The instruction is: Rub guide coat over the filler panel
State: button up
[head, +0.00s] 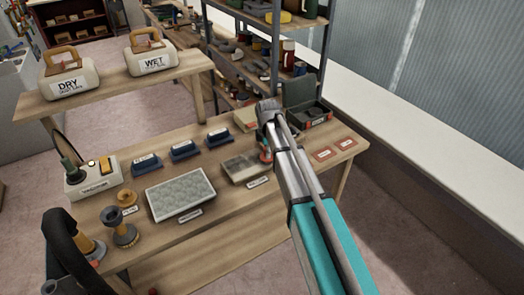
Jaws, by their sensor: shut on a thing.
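My arm reaches in from the lower right, and my gripper (265,152) points down at the right edge of a grey-brown panel (240,167) on the workbench. The gripper is shut on a small, partly hidden object with some red and green showing; I cannot tell what it is. I cannot tell whether the held object touches the grey-brown panel.
Several blue blocks (183,150) stand behind the panels. A vacuum unit (94,181) and orange-brown knobbed tools (122,233) are at left. Two red cards (345,145) lie at right, near an open dark case (305,112). DRY (68,80) and WET (152,57) containers stand on a rear shelf.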

jog(key=shift+a, duration=0.1)
jog(key=shift+s+a, duration=0.95)
jog(key=shift+a, duration=0.3)
jog(key=shift+s+a, duration=0.45)
jog(key=shift+a, duration=0.25)
jog(key=shift+s+a, duration=0.4)
jog(key=shift+a, duration=0.25)
jog(key=shift+a, duration=0.1)
jog(key=shift+s+a, duration=0.95)
jog(key=shift+a, duration=0.25)
jog(key=shift+s+a, duration=0.45)
jog(key=shift+a, duration=0.2)
jog(key=shift+s+a, duration=0.4)
jog(key=shift+a, duration=0.25)
jog(key=shift+a, duration=0.15)
